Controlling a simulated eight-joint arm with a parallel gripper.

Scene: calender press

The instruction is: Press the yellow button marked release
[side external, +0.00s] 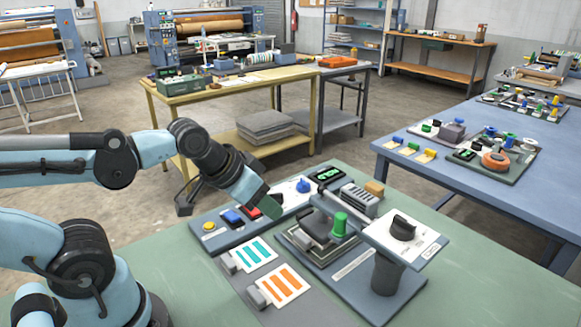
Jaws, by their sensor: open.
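A blue knob (303,185), a green display (327,174), a green knob (340,224) and a black dial (403,228) on a raised post stand to the right. Cards with teal stripes (249,252) and orange stripes (281,286) lie in front. Bare green tabletop (180,270) lies left of the panel.

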